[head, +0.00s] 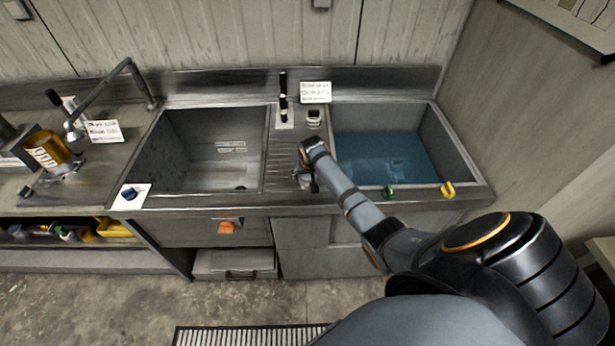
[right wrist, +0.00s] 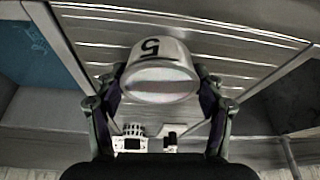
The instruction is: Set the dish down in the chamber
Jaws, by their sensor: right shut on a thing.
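My right gripper (head: 308,180) is over the ribbed metal strip between the two sink basins, near the front. In the right wrist view my right gripper (right wrist: 160,82) is shut on a pale, round dish (right wrist: 160,60) marked with a black 5. One finger is on each side of it. The ribbed strip is behind the dish; I cannot tell whether they touch. In the head view the dish is mostly hidden by the gripper. I cannot tell which part here is the chamber. My left gripper is not in view.
The right basin (head: 455,145) holds blue liquid; the left basin (head: 185,150) looks empty of liquid. A small white device (head: 313,119) and a black upright stick (head: 283,100) stand at the back of the strip. A faucet (head: 110,82) and yellow-orange item (head: 48,150) are at left.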

